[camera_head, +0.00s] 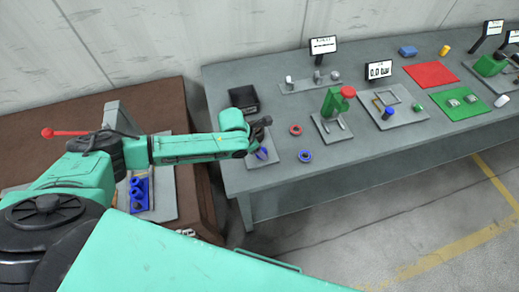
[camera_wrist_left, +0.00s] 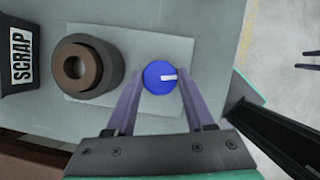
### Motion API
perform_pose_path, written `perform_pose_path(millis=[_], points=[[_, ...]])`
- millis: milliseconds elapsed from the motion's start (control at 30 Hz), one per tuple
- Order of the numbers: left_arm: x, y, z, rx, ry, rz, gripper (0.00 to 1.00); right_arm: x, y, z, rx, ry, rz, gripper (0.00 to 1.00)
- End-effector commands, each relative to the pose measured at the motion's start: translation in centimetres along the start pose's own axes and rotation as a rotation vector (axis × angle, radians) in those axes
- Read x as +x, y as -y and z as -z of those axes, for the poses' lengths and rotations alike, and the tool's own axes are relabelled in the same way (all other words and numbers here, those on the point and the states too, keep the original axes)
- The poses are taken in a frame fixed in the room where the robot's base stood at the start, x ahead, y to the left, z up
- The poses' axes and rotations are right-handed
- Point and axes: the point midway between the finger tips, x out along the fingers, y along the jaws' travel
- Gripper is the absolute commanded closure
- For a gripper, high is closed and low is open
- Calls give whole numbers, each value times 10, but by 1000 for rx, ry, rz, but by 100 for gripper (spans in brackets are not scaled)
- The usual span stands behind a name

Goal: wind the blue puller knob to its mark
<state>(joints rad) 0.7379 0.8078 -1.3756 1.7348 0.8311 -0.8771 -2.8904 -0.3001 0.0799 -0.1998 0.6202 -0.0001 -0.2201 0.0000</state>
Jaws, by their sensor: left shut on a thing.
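The blue puller knob (camera_wrist_left: 157,80) is round, with a white line on top that points right in the left wrist view. It sits over the pale grey plate (camera_wrist_left: 140,28). My left gripper (camera_wrist_left: 160,88) is shut on the knob, one finger on each side. In the head view my left gripper (camera_head: 261,146) is over the plate at the bench's near left corner and partly hides the knob. A dark brown ring-shaped part (camera_wrist_left: 98,58) stands left of the knob on the plate. I cannot make out a separate mark for the knob.
A black scrap bin (camera_head: 244,98) stands behind the plate. A red ring (camera_head: 295,130) and a blue ring (camera_head: 305,156) lie to its right on the grey bench (camera_head: 345,163). A green fixture (camera_head: 337,103) stands farther right. A brown table (camera_head: 65,105) is at left.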

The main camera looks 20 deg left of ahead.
Motion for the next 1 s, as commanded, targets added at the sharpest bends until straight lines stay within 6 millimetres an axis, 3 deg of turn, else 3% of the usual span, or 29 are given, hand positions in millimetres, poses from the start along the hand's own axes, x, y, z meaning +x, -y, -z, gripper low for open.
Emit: perform_pose_path(millis=[633,667,733,1000], points=[[0,-1,-1,58,1,23,100,0,0,0,0,0,0,50],[0,-1,-1,58,1,23,43,0,0,0,0,0,0,50],[0,-1,-1,58,1,23,17,0,0,0,0,0,0,50],[0,-1,0,58,0,23,17,0,0,0,0,0,0,50]])
